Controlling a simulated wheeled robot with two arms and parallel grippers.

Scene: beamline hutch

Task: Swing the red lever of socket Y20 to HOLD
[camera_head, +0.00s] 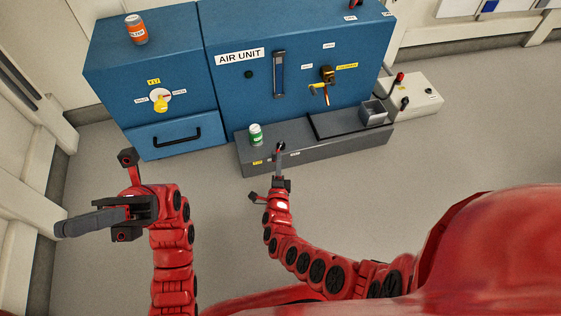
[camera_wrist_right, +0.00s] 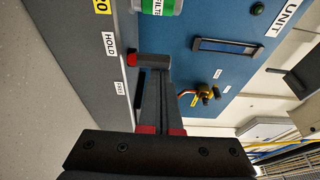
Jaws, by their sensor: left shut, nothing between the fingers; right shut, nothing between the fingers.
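The right gripper (camera_head: 279,150) is shut and empty, its fingertips at the front of the low grey ledge, right at the socket. In the right wrist view its fingers (camera_wrist_right: 157,78) reach up to the red lever end (camera_wrist_right: 131,60), which shows between the HOLD label (camera_wrist_right: 108,45) and the FREE label (camera_wrist_right: 119,88), nearer HOLD. The fingers hide part of the lever; I cannot tell whether they touch it. The yellow Y20 label (camera_wrist_right: 102,6) is partly cut off. The left gripper (camera_head: 92,221) is shut and empty, pointing left over the floor, away from the ledge.
A green can (camera_head: 256,135) stands on the grey ledge (camera_head: 320,147), left of the fingertips. A small grey bin (camera_head: 373,112) sits at its right end. The blue AIR UNIT cabinet (camera_head: 305,100) rises behind, with a yellow valve handle (camera_head: 320,92). The floor in front is clear.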

